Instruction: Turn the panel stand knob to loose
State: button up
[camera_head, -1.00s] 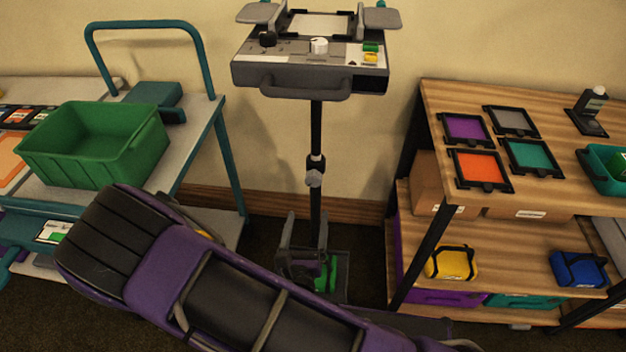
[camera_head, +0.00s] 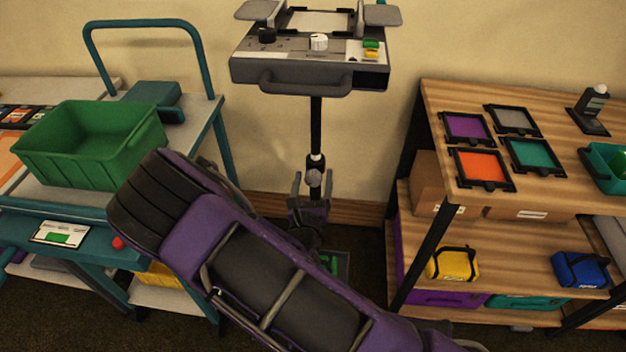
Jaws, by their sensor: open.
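The panel stand (camera_head: 316,125) stands against the wall, a black pole bearing a grey control panel (camera_head: 310,62). A small grey knob (camera_head: 314,178) sits on the pole below a light collar. My gripper (camera_head: 312,183) points up at the knob with its jaws open. In the picture one finger lies left of the knob and the other right of it; I cannot tell whether they touch it or how far they are in depth. The knob's setting cannot be read. My purple and black arm covers the lower part of the stand.
A teal cart with a green bin (camera_head: 90,145) stands at left, close to my arm in the picture. A wooden shelf unit (camera_head: 560,150) with coloured framed panels stands at right. The panel top also carries a white dial (camera_head: 319,42) and a black knob (camera_head: 267,35).

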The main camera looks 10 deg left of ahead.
grip_shut()
jog(key=shift+n+p, duration=0.4)
jog(key=shift+p, duration=0.05)
jog(key=n+p, duration=0.2)
jog(key=p, duration=0.1)
jog(key=shift+s+r+n, duration=0.1)
jog(key=shift+r+n, duration=0.05)
jog(key=shift+n, duration=0.15)
jog(key=n+p, duration=0.3)
jog(key=n, duration=0.2)
jog(key=shift+n+p, duration=0.3)
jog(key=shift+p, duration=0.05)
jog(key=n+p, duration=0.2)
jog(key=n, duration=0.2)
jog(key=n+p, duration=0.1)
jog(key=n, duration=0.3)
jog(key=shift+n, duration=0.3)
jog(key=shift+f+n, duration=0.2)
jog(key=shift+n, duration=0.1)
